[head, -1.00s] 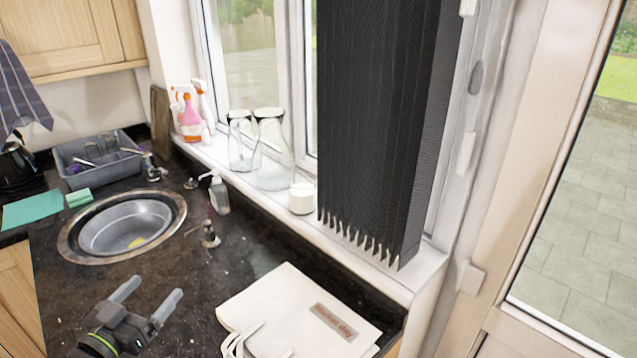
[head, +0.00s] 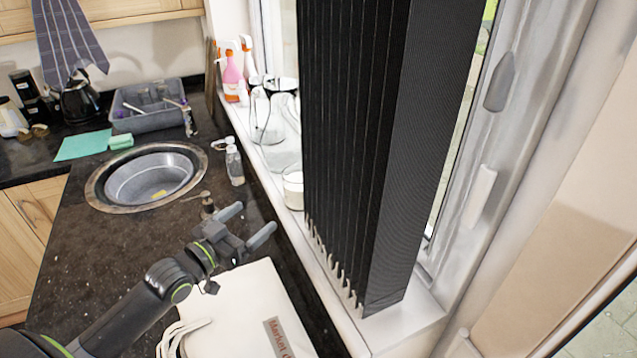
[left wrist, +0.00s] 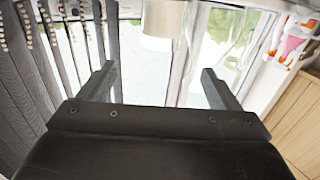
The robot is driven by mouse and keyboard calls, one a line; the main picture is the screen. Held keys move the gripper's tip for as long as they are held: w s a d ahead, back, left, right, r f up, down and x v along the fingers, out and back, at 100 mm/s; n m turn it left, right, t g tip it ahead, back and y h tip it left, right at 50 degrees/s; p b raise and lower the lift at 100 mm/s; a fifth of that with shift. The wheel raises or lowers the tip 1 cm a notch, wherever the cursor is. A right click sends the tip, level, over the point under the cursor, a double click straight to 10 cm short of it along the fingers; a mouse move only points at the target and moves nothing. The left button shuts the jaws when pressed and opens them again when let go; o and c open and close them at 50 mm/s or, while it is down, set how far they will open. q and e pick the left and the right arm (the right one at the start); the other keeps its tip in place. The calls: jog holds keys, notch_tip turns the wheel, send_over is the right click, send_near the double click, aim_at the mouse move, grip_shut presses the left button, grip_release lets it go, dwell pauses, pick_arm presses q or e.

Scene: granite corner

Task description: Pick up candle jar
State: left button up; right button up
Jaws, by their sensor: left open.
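The candle jar (head: 293,190) is a small white cylinder on the white windowsill, close to the left edge of the dark blind. It also shows in the left wrist view as a pale cylinder (left wrist: 163,20) at the top, beyond and between the finger lines. My left gripper (head: 250,224) is open and empty. It is over the black worktop, in front of the sill and apart from the jar. Its two fingers (left wrist: 158,74) stand wide apart in the left wrist view. My right gripper is not in view.
Glass vases (head: 262,118) and spray bottles (head: 232,78) stand farther along the sill. The dark vertical blind (head: 350,150) hangs just right of the jar. A soap bottle (head: 235,165) stands by the round sink (head: 150,178). A white bag (head: 245,305) lies below my gripper.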

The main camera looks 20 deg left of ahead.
aim_at(288, 188)
pick_arm(q)
jog(key=x, duration=1.1)
jog(key=shift+w+r+b, duration=0.1)
jog(key=shift+w+b, duration=0.1)
jog(key=shift+b, duration=0.15)
jog(key=shift+w, duration=0.4)
jog(key=shift+w+d+r, duration=0.1)
jog(key=shift+w, duration=0.2)
jog(key=p+x, duration=0.1)
jog(key=x, duration=0.2)
jog(key=shift+w+r, duration=0.1)
jog(key=shift+w, duration=0.05)
jog(key=shift+w+d, duration=0.1)
jog(key=shift+w, duration=0.5)
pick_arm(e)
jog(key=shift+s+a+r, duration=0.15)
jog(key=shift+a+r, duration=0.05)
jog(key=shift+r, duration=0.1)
pick_arm(q)
jog(key=shift+s, duration=0.1)
